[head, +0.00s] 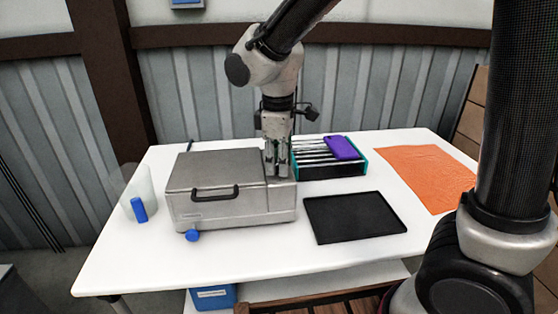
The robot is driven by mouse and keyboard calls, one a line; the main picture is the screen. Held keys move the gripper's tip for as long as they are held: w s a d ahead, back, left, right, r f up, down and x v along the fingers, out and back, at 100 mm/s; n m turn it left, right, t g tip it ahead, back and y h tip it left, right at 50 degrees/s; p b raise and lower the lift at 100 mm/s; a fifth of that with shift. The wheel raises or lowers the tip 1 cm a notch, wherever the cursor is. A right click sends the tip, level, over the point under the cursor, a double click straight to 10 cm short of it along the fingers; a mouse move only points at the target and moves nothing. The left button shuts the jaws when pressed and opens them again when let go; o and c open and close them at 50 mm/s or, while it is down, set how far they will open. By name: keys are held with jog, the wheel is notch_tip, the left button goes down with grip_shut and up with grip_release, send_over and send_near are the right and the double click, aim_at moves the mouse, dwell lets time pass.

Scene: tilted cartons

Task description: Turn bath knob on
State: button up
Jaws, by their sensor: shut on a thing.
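The bath is a grey metal box (215,215) on the white table, with its lid shut and a black handle (214,193) on the lid. My gripper (277,172) points down onto the narrow right section of the bath's top, right of the lid. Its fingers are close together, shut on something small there. The fingers hide it; from its place on the bath it appears to be the bath knob, whose setting I cannot see. A blue round fitting (192,236) sticks out low on the bath's front left, apart from my gripper.
Behind and right of the bath is a teal-sided black rack (330,171) with a purple object (341,148) on top. A black tray (354,217) and an orange cloth (428,177) lie to the right. A clear container (146,184) and a blue cylinder (139,210) stand at left.

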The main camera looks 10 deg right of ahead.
jog(key=o, duration=1)
